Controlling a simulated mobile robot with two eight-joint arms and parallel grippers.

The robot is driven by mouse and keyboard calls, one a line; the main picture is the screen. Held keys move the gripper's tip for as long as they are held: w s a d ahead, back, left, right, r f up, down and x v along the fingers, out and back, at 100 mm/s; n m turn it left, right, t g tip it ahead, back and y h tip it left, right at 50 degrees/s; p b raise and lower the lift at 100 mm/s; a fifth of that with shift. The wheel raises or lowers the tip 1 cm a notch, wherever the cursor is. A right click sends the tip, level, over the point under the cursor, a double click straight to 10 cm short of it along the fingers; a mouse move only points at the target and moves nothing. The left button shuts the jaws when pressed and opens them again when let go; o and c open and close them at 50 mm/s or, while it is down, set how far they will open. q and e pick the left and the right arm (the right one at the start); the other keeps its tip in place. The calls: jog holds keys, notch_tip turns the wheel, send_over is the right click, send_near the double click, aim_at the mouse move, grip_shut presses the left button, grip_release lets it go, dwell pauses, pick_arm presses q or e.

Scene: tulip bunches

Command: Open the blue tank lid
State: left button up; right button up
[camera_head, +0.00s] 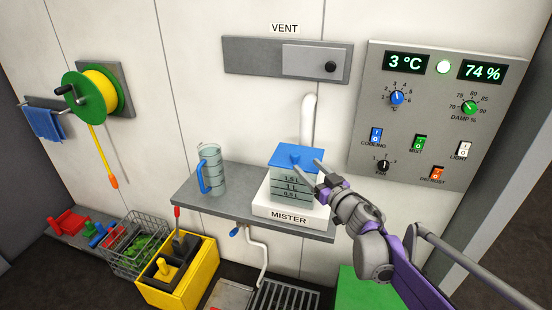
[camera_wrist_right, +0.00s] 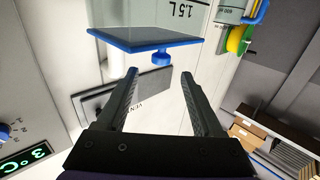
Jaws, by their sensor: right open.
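The blue tank lid (camera_head: 297,158) lies flat on the clear mister tank (camera_head: 283,186), which has volume marks and stands on the white MISTER base (camera_head: 288,214). A small round blue knob sits on the lid. My right gripper (camera_head: 308,166) is open at the lid's right side, its fingers pointing toward the knob. In the right wrist view the lid (camera_wrist_right: 140,38) and its knob (camera_wrist_right: 161,59) show ahead of and between the open fingers (camera_wrist_right: 158,85), with nothing held. I cannot tell whether a finger touches the lid. My left gripper is not in view.
A clear jug with a blue handle (camera_head: 211,170) stands on the grey shelf (camera_head: 240,207) left of the tank. A white pipe (camera_head: 308,119) rises behind the tank. The control panel (camera_head: 440,115) is on the wall at right. A yellow box (camera_head: 178,278) stands below the shelf.

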aim_at(293, 153)
jog(key=shift+w+a+f, duration=0.15)
jog(key=shift+w+a, duration=0.1)
jog(key=p+x, duration=0.1)
jog(key=x, duration=0.9)
jog(key=shift+w+a, duration=0.15)
jog(key=shift+w, duration=0.1)
grip_shut()
dwell(0.9)
